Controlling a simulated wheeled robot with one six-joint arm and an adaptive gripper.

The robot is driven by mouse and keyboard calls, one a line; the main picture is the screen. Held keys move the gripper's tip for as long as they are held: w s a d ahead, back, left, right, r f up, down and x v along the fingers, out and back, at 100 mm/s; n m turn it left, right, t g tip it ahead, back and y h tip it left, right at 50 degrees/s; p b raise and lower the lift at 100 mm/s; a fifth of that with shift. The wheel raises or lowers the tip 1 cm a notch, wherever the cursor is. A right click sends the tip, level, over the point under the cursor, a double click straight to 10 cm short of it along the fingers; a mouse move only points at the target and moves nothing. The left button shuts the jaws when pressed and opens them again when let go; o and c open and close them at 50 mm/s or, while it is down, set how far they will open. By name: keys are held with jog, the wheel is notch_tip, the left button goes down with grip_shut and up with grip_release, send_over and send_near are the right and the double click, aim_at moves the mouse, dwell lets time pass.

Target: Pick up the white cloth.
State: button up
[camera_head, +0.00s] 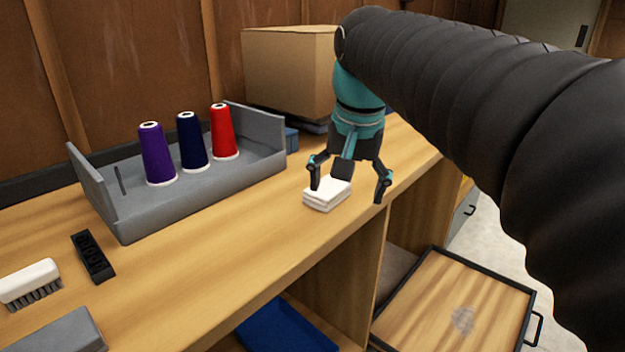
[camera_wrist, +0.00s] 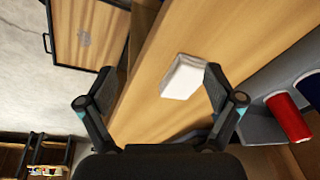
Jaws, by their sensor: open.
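The white cloth (camera_head: 327,195) is a small folded stack lying on the wooden bench top near its front edge. My gripper (camera_head: 350,190) is open above it, pointing down, with one finger over the cloth's back left part and the other to its right, near the bench edge. In the wrist view the cloth (camera_wrist: 183,77) lies toward the right fingertip, between the spread fingers of my gripper (camera_wrist: 157,75). The fingers hold nothing. Whether the left finger touches the cloth cannot be told.
A grey tray (camera_head: 190,205) holds purple, navy and red thread cones. A cardboard box (camera_head: 290,70) stands behind my gripper. A white brush (camera_head: 30,284), a black block (camera_head: 92,257) and a grey block (camera_head: 57,332) lie at left. Below are a blue bin (camera_head: 287,325) and an open drawer (camera_head: 450,300).

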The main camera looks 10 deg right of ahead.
jog(key=w+r+m+g+p, duration=0.1)
jog(key=w+r+m+g, duration=0.3)
jog(key=w+r, duration=0.55)
jog(key=t+b, duration=0.1)
jog(key=b, duration=0.1)
send_over(328, 186)
jog(key=shift+m, duration=0.4)
jog(key=f, duration=0.9)
jog(key=shift+w+d+f, duration=0.15)
jog(key=shift+w+f, duration=0.1)
jog(key=shift+f, duration=0.05)
jog(key=shift+s+f+b, duration=0.15)
jog(key=shift+f+b, duration=0.3)
jog(key=shift+f, duration=0.9)
jog(key=shift+s+f+b, duration=0.1)
jog(key=shift+f+b, duration=0.3)
jog(key=shift+f, duration=0.9)
jog(key=c, duration=1.1)
